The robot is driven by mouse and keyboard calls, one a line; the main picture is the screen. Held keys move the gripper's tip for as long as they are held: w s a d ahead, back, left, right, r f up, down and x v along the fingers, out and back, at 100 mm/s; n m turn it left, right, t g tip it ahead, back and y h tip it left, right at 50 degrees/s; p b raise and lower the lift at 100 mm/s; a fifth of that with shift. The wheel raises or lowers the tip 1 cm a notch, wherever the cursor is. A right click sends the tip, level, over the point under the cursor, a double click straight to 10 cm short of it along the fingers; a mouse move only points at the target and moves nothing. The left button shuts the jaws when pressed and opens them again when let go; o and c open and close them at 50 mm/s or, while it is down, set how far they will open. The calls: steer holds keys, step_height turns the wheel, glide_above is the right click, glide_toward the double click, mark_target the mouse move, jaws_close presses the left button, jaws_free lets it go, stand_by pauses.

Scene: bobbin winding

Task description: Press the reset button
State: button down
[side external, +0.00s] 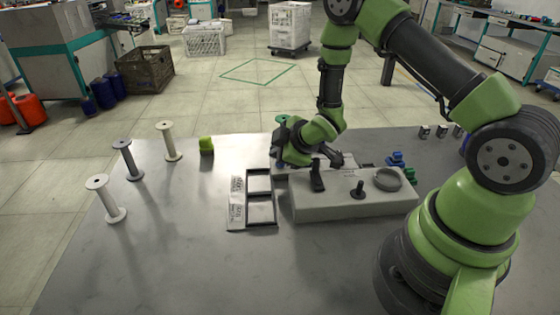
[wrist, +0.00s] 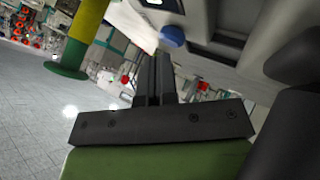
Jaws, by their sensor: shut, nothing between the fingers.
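In the wrist view, a round blue button (wrist: 172,36) sits on a pale grey housing (wrist: 215,50), just beyond my fingertips. I cannot read any label, so I cannot tell if it is the reset button. My gripper (wrist: 158,60) is shut and empty, its two dark fingers side by side. Whether the fingertips touch the button cannot be told. In the side view, my gripper (side external: 341,160) is low behind the grey winding machine box (side external: 335,208), pointing right. The button is not distinguishable there.
A black knob (side external: 358,188) and a grey ring (side external: 388,179) stand on the box. A black-framed tray (side external: 262,226) lies left of it. Several pale and grey spools stand at the left, including a white one (side external: 105,199). A yellow and green spool (wrist: 80,40) shows beside my fingers.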

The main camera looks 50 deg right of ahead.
steer(key=shift+f, duration=0.7)
stand_by(0.6)
steer(key=shift+w+r, duration=0.1)
steer(key=shift+r, duration=0.05)
stand_by(0.5)
steer(key=shift+r, duration=0.65)
steer(key=shift+r, duration=2.5)
steer(key=shift+r, duration=0.1)
